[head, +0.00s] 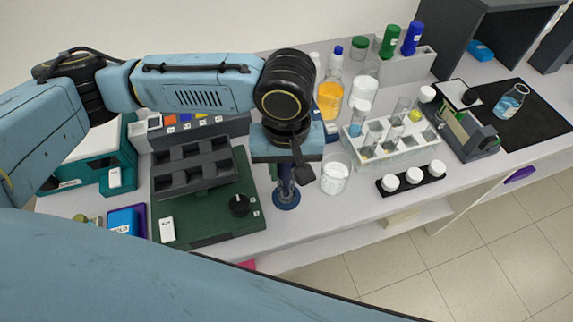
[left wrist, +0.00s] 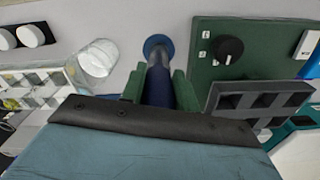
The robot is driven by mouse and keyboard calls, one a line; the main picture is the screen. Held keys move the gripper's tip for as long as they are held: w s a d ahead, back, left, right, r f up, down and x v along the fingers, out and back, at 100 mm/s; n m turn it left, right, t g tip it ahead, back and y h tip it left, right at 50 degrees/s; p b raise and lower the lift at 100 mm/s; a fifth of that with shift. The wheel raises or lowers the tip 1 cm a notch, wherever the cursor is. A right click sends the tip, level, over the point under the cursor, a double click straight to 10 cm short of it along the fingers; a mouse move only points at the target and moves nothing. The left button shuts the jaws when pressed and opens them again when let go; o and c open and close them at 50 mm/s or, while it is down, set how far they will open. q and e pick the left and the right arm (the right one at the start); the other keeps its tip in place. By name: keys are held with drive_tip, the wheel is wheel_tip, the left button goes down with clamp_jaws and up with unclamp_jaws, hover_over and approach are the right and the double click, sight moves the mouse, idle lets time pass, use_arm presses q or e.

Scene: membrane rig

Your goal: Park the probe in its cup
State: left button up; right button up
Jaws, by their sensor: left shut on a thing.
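My left gripper (head: 287,172) points down in the middle of the head view, above the front part of the bench. In the left wrist view its green fingers (left wrist: 159,88) are shut on a dark blue upright body, which I take for the probe (left wrist: 160,92). A greyish part of it shows beyond the fingers. A round blue base (left wrist: 158,42), which seems to be the cup's, stands on the bench in line below; it also shows in the head view (head: 286,201). I cannot tell whether the probe's tip is inside the cup or above it. My right gripper is not in view.
A clear glass beaker (head: 335,178) stands close to the right. A green board (head: 195,232) with a dark rack (head: 192,168) and black knob (head: 239,205) is close to the left. A test-tube rack (head: 392,145) and white-capped row (head: 410,179) stand further right.

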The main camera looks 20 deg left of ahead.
use_arm(q)
drive_tip(key=shift+f, duration=0.2)
drive_tip(key=o, duration=0.9)
drive_tip(key=shift+o, duration=0.2)
wheel_tip(320, 180, up, 13)
drive_tip(key=shift+r+p, duration=0.15)
drive_tip(key=shift+p, duration=1)
